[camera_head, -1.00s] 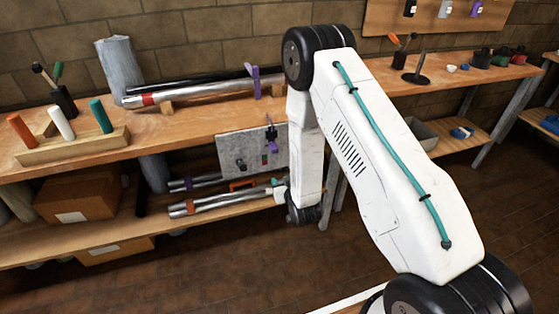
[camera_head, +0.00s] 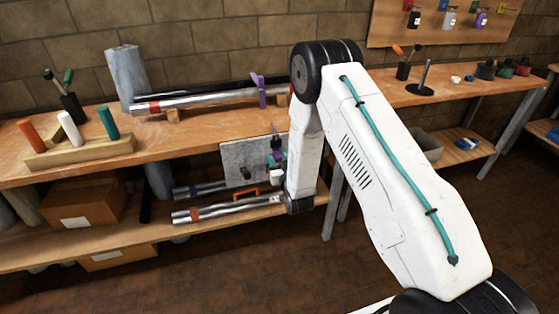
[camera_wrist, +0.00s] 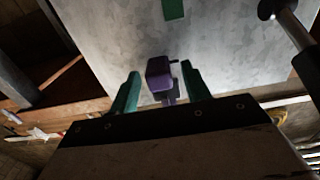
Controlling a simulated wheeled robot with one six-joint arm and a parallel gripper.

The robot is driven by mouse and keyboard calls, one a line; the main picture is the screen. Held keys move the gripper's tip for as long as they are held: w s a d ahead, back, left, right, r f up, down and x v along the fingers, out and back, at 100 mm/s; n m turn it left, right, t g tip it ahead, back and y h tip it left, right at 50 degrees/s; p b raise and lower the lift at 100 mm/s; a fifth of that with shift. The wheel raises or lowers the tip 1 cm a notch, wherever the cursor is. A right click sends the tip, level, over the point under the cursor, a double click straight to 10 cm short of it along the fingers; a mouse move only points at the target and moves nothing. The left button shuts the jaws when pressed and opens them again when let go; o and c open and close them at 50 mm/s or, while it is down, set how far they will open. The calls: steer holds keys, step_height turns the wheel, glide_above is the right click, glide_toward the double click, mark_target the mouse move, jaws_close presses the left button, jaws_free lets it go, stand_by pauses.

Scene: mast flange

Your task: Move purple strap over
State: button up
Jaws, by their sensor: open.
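A purple strap (camera_head: 258,91) stands upright around the silver tubes (camera_head: 205,98) on the upper bench. A small purple block-like piece (camera_wrist: 160,75) is in front of a grey panel (camera_wrist: 115,35) in the wrist view. The panel (camera_head: 237,163) hangs below the bench edge in the head view. My gripper (camera_wrist: 160,92) has green fingers spread apart, with the purple piece between them and gaps on both sides. In the head view my gripper (camera_head: 277,160) is in front of the panel's right side, partly hidden by my arm. Whether it touches the piece is unclear.
More tubes (camera_head: 220,209) lie on the lower shelf, near an orange handle (camera_head: 244,192). A wooden block with coloured pegs (camera_head: 68,146) and cardboard boxes (camera_head: 85,203) are at left. A dark stand (camera_head: 420,88) is on the right bench. The floor in front is clear.

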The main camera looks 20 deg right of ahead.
jaws_close()
step_height(320, 180, down, 6)
stand_by(0.4)
jaws_free()
steer(key=s, duration=0.8)
